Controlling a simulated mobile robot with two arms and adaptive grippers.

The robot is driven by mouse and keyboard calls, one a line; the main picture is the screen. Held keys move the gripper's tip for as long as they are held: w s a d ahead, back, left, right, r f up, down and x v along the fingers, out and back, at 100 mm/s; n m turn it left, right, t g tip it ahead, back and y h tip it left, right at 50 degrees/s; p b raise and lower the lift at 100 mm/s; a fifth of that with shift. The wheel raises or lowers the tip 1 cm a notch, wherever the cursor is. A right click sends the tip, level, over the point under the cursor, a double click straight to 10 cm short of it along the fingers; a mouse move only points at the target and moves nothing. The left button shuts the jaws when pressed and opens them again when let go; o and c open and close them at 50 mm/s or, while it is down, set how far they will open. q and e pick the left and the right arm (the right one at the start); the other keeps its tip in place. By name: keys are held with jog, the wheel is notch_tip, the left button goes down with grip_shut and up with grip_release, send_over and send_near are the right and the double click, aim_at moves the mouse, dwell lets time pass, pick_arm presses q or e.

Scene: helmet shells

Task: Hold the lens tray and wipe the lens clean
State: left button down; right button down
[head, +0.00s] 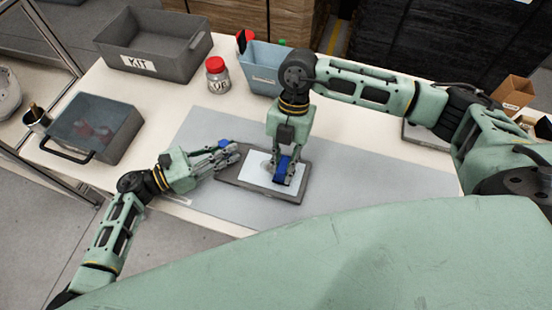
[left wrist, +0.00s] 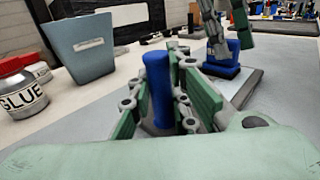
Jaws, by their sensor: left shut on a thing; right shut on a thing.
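The lens tray (head: 300,197) is a dark flat tray on the grey mat, with a pale lens (head: 256,176) on it. A grey smudge shows on the lens beside the blue wiper. My left gripper (head: 228,153) is at the tray's left end, shut on a blue cylinder (left wrist: 156,85) that stands upright between its fingers. I cannot tell whether the cylinder is joined to the tray. My right gripper (head: 284,168) points down over the lens, shut on a blue wiper (head: 280,179). The wiper appears to rest on the lens; its underside is hidden.
A glue jar (head: 217,76) with a red lid and a light blue bin (head: 258,68) stand behind the mat. A grey KIT bin (head: 153,46) and another grey box (head: 95,128) stand at left. The mat (head: 360,185) is clear right of the tray.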

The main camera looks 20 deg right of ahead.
jog(key=shift+s+d, duration=0.25)
jog(key=shift+d, duration=0.1)
dwell(0.3)
jog(key=shift+w+a, duration=1.05)
jog(key=shift+a, duration=0.3)
jog(key=shift+w+a, duration=1)
jog(key=shift+a, duration=0.3)
jog(key=shift+s+d, duration=0.1)
jog(key=shift+d, duration=0.05)
jog(key=shift+s+d, duration=1)
jog(key=shift+d, duration=0.25)
jog(key=shift+s+d, duration=1)
jog(key=shift+d, duration=0.25)
jog(key=shift+w+a, duration=1.05)
jog(key=shift+a, duration=0.3)
jog(key=shift+w+a, duration=1.05)
jog(key=shift+a, duration=0.25)
